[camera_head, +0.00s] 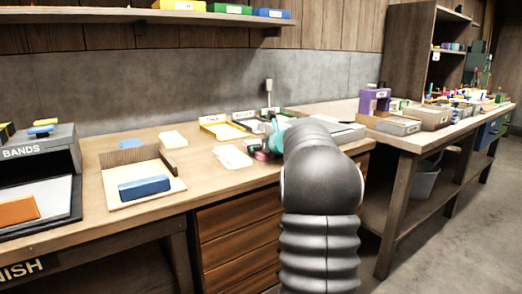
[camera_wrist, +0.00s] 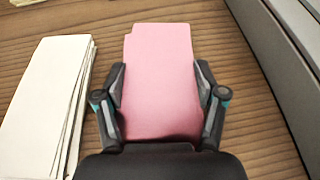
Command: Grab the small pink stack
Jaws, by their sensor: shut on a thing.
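The small pink stack (camera_wrist: 160,75) lies in the middle of the wrist view, on or just above the wooden bench top; I cannot tell which. My gripper (camera_wrist: 160,90) has one finger on each long side of it and is shut on it. The stack's near end is hidden behind the gripper body. In the head view my arm covers most of the gripper and the stack; only a little pink (camera_head: 262,155) shows beside the arm.
A white paper stack (camera_wrist: 45,100) lies close on the left in the wrist view. A grey box edge (camera_wrist: 285,60) stands close on the right. In the head view a blue block (camera_head: 144,187) sits on a tray to the left. A shelf (camera_head: 130,14) hangs above the bench.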

